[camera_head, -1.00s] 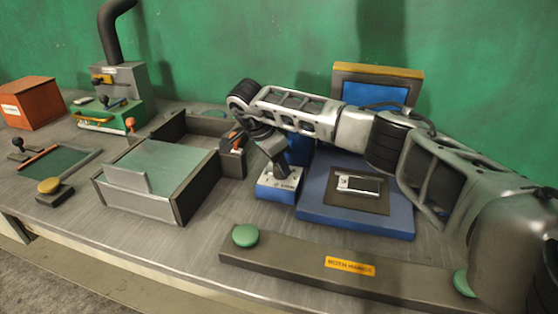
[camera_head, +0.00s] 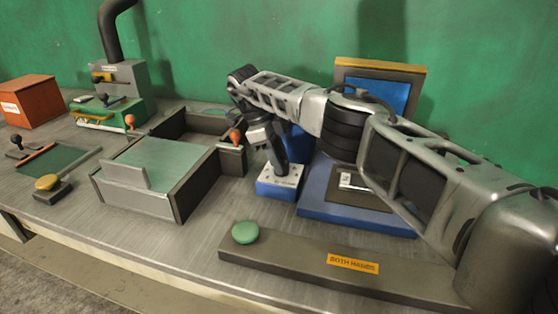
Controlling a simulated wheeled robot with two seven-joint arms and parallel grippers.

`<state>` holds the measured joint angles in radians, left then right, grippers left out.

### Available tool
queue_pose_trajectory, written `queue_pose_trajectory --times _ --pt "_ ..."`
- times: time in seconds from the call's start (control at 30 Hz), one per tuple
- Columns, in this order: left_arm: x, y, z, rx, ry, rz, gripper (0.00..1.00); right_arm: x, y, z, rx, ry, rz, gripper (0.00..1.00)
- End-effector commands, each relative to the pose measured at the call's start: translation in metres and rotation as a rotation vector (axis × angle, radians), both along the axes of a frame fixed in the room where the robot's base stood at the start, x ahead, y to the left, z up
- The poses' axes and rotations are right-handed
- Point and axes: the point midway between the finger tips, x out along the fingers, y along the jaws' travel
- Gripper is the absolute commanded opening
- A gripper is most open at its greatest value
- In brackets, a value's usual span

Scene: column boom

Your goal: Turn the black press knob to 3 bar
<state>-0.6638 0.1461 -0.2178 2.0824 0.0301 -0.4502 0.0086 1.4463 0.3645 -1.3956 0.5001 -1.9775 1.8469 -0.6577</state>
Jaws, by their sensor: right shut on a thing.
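The black press knob is on top of a small blue box (camera_head: 277,190) with a pale dial face, in front of the blue press. My right gripper (camera_head: 280,170) points down onto the dial face and is shut on the knob, which its fingers hide. The dial marks are too small to read, so I cannot tell the knob's setting. The blue press (camera_head: 340,212) stands just right of the box, partly behind my right arm. My left gripper does not show.
A metal box with a green lid (camera_head: 160,165) stands close on the left, with an orange-topped lever (camera_head: 235,137) at its right side. A dark bar labelled "BOTH HANDS" (camera_head: 300,262) with a green button (camera_head: 245,232) lies in front. An orange box (camera_head: 32,102) is far left.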

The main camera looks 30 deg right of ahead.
Motion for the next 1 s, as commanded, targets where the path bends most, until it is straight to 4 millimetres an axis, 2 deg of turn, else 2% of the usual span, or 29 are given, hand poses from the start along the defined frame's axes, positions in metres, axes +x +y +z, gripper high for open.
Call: queue_pose_trajectory --times 0.63,0.67,0.73,1.0 --pt "-0.0024 -0.0009 0.0000 -0.008 0.000 0.000 0.00 0.0009 -0.0001 0.0008 0.001 -0.004 -0.052 0.11" --pt "-0.0024 -0.0009 -0.0001 -0.008 0.000 0.000 0.00 0.0009 -0.0001 0.0008 0.001 -0.004 -0.052 0.36" --pt "-0.0025 -0.0008 -0.0006 -0.008 0.001 -0.001 0.00 0.0008 -0.0002 0.0008 0.000 -0.003 -0.052 0.56" --pt "-0.0031 -0.0005 -0.0029 -0.005 0.006 -0.001 0.00 0.0004 -0.0003 0.0008 0.000 -0.001 -0.052 0.56"
